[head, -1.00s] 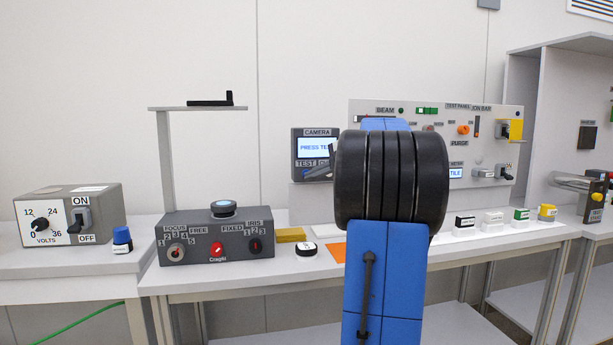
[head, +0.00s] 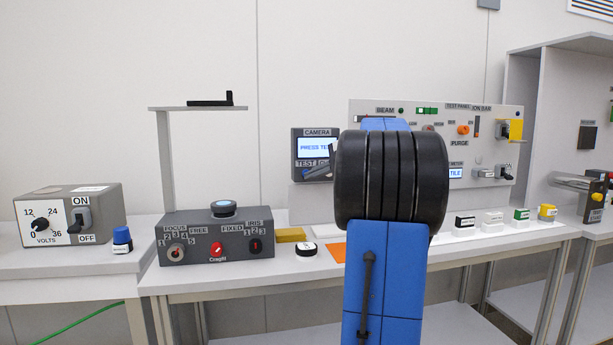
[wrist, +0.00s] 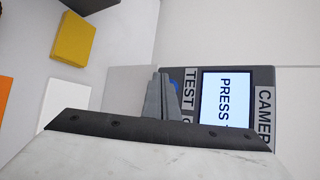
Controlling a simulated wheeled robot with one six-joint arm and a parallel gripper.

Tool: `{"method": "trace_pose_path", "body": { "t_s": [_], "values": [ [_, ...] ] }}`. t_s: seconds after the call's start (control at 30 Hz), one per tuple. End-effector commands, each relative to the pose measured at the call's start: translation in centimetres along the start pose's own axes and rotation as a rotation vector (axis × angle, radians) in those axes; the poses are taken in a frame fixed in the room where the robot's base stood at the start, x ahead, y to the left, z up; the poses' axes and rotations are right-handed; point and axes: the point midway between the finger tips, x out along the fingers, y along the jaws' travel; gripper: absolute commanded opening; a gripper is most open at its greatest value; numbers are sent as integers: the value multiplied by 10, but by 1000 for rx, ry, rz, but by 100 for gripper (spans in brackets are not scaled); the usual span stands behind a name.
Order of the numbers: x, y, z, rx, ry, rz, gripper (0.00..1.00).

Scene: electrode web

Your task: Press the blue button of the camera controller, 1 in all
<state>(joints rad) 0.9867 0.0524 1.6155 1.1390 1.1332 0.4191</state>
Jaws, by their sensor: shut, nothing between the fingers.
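The camera controller (head: 317,146) is a dark box with a lit screen reading PRESS TE…, mounted at the back of the bench. In the wrist view the controller (wrist: 238,100) appears turned sideways, with a TEST label. Its blue button (wrist: 174,86) shows as a small blue patch beside that label, partly hidden behind my fingers. My gripper (wrist: 157,78) is shut and empty, its fingertips close in front of the button. I cannot tell whether they touch it. In the head view my gripper (head: 320,171) is small, beside the controller's lower part and partly hidden by my arm.
A grey box with knobs (head: 190,246) and a yellow block (head: 290,235) stand left of the controller. A black-sided round item (head: 306,249) and an orange patch (head: 337,252) lie in front. A test panel (head: 480,130) stands to the right.

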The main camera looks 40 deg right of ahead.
Motion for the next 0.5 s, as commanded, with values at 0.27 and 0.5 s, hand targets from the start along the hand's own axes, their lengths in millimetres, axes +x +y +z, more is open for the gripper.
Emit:
{"method": "trace_pose_path", "body": {
  "t_s": [0.27, 0.5],
  "values": [
    [5, -4, -4, 0, 0, 0, 0],
    [5, -4, -4, 0, 0, 0, 0]
  ]
}}
